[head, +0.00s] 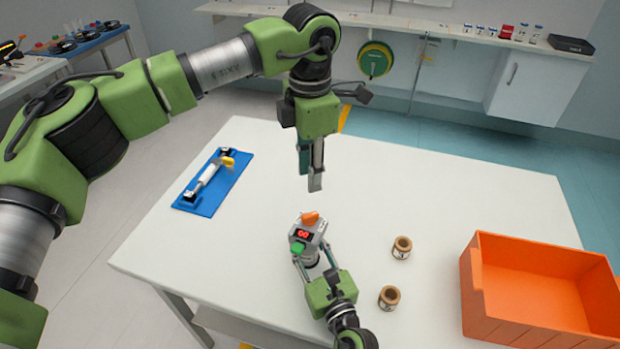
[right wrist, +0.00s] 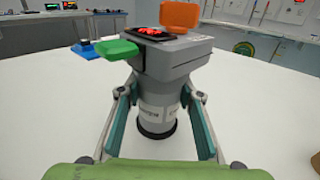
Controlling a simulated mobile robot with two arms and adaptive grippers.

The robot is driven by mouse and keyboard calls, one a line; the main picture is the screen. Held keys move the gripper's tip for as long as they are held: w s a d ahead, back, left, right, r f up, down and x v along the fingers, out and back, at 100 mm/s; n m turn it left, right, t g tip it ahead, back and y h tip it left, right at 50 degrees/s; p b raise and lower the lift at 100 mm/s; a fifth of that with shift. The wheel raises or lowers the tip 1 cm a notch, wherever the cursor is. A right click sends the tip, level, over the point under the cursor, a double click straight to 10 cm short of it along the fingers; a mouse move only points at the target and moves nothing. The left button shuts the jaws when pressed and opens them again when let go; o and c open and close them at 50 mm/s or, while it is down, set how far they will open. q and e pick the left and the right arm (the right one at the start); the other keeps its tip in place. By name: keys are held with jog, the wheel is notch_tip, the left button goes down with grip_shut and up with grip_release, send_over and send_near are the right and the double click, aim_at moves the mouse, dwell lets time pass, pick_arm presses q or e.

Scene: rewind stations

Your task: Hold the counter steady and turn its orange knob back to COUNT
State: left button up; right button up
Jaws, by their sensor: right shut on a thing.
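The counter (head: 309,238) is a grey device with a red lit display, standing upright on the white table. Its orange knob (head: 310,218) is on top at the far side and also shows in the right wrist view (right wrist: 180,14). A green button (head: 298,248) sticks out at its near left. My right gripper (head: 311,262) is shut on the counter's round lower body (right wrist: 160,105), one finger on each side. My left gripper (head: 311,183) points down above and beyond the knob, clear of it and empty. The gap between its fingers is hard to judge. The knob's marks are unreadable.
Two small brown-topped spools (head: 402,247) (head: 389,297) stand right of the counter. An orange bin (head: 535,290) is at the table's right. A blue board with a white-and-yellow device (head: 211,182) lies at the left. The table (head: 430,190) is bare behind the counter.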

jog(key=o, duration=1.3)
jog(key=shift+s, duration=0.1)
